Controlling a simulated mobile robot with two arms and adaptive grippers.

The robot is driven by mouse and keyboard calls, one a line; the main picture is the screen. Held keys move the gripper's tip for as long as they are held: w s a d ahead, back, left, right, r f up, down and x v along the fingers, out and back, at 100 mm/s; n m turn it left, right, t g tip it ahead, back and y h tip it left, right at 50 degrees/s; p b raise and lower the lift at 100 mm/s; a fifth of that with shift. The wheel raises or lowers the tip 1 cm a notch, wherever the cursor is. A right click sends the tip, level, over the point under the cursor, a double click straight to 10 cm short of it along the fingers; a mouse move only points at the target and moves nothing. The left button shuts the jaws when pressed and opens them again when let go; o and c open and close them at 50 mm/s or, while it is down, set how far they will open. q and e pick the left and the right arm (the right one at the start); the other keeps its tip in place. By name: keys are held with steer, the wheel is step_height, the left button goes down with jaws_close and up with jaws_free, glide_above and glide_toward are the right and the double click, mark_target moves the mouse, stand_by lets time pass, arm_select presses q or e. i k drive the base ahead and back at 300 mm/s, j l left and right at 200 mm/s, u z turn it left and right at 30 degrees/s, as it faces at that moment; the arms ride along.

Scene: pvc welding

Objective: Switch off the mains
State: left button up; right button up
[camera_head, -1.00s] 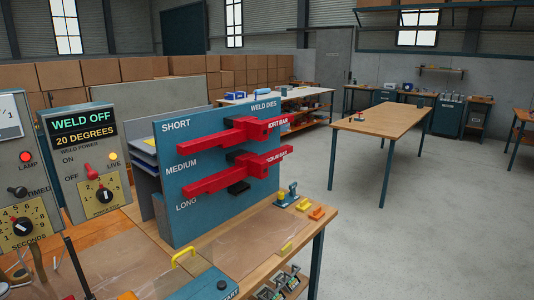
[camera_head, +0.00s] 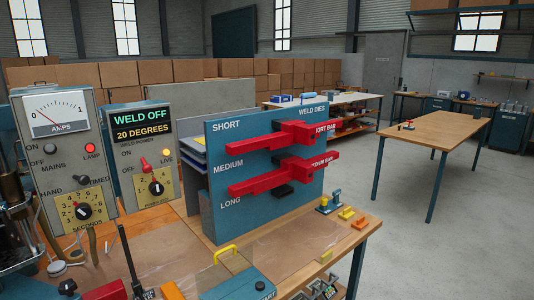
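The grey control box (camera_head: 62,112) stands at the left. It carries an amps meter (camera_head: 56,114) whose needle points near the low end. Lower are a hand/timed switch (camera_head: 81,180) and a seconds dial (camera_head: 83,211). The box next to it has a display (camera_head: 141,123) reading WELD OFF and 20 DEGREES, a red weld power switch (camera_head: 146,164) and a lit amber live lamp (camera_head: 167,153). Neither gripper is in view.
Metal machine parts (camera_head: 20,235) stand in front of the box at far left. A blue weld dies rack (camera_head: 225,200) with red bars (camera_head: 285,175) stands right of the boxes on the wooden bench (camera_head: 250,239). A yellow handle (camera_head: 226,251) is at the front. Open floor lies right.

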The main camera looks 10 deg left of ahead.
mark_target(49, 149)
steer(key=u, duration=1.5)
